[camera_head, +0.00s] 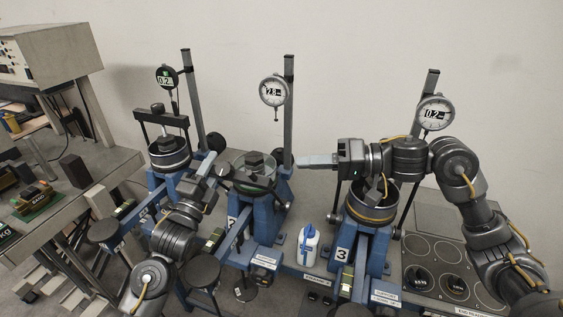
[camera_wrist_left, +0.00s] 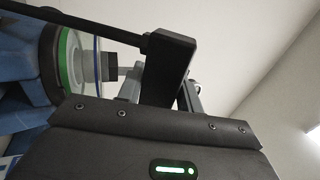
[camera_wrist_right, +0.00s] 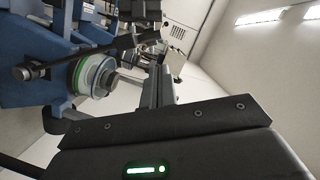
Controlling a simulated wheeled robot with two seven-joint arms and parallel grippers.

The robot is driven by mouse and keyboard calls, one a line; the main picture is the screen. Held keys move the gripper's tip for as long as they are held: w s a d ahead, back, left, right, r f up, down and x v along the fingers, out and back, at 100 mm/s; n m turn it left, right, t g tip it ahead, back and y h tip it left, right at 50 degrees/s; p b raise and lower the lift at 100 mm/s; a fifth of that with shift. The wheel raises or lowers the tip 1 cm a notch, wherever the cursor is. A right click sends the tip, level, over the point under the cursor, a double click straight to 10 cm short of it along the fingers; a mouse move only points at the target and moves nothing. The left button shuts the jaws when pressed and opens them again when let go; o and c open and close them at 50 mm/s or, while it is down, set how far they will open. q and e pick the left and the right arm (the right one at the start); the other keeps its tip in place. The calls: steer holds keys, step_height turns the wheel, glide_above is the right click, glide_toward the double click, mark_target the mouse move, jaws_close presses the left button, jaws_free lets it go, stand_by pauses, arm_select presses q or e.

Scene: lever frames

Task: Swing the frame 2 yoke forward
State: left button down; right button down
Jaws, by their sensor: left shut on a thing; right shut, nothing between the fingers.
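Frame 2 (camera_head: 265,213) is the middle blue loading frame, with a dial gauge (camera_head: 273,90) on its post. In the left wrist view the yoke's black end block (camera_wrist_left: 168,66) sits at the fingers, with a thin rod running left past the green-ringed cell (camera_wrist_left: 68,55). My right gripper (camera_head: 318,161) is shut and empty, pointing left between frames 2 and 3.
Frame 1 (camera_head: 168,185) stands left with its yoke (camera_head: 160,117) raised over its cell. Frame 3 (camera_head: 365,240) stands right, partly behind my right arm. A white-and-blue bottle (camera_head: 308,246) stands between frames 2 and 3. A side table (camera_head: 95,165) is at far left.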

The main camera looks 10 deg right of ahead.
steer(key=x, duration=0.9)
steer(key=shift+w+a, duration=0.1)
steer(key=shift+a, duration=0.15)
